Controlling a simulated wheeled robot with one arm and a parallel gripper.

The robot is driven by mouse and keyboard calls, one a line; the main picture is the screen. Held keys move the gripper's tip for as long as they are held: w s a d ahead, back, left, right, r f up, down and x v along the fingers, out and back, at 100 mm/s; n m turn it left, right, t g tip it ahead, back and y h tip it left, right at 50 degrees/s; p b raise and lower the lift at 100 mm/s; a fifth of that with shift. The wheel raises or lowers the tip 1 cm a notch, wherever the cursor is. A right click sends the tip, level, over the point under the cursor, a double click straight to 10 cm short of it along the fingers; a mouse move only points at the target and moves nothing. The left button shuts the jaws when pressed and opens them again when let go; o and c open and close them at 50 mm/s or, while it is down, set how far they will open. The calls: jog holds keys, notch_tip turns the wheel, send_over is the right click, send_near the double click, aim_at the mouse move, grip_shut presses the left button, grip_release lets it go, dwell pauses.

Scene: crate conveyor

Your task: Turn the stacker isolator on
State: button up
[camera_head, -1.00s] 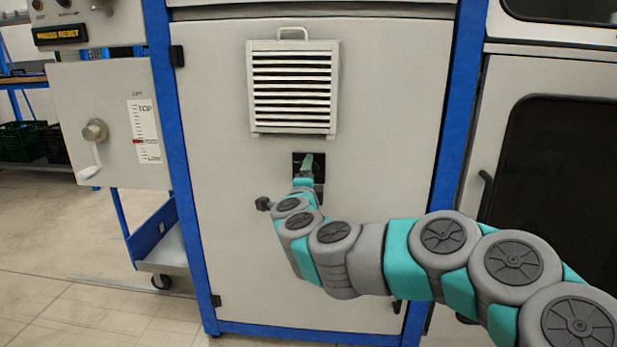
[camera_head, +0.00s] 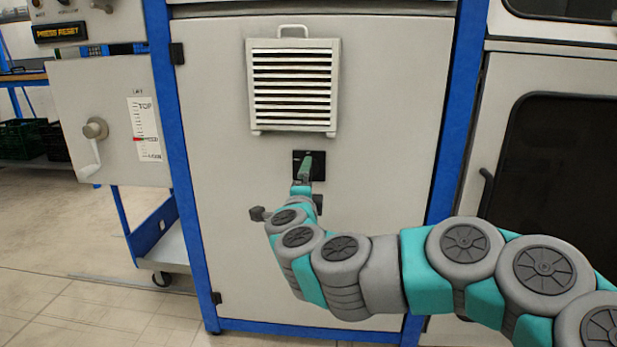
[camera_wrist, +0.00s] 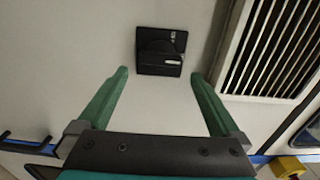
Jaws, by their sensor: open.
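The stacker isolator is a black square switch (camera_head: 319,159) on the pale cabinet door, below the louvred vent. My gripper (camera_head: 306,160) is in front of it and hides part of it in the head view. In the wrist view the black isolator (camera_wrist: 161,62) shows whole, with a dark round knob and a small light mark at its right. My gripper's two green fingers (camera_wrist: 159,74) are open and empty. Their tips stand left and right of the switch, just short of it in the picture. No contact with the knob shows.
The louvred vent (camera_head: 293,87) with a top handle sits above the switch; it also shows in the wrist view (camera_wrist: 275,45). Blue frame posts (camera_head: 178,190) flank the door. A panel with a crank (camera_head: 95,130) stands left, under a lit "PRESS RESET" display (camera_head: 60,32).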

jog(key=shift+s, duration=1.45)
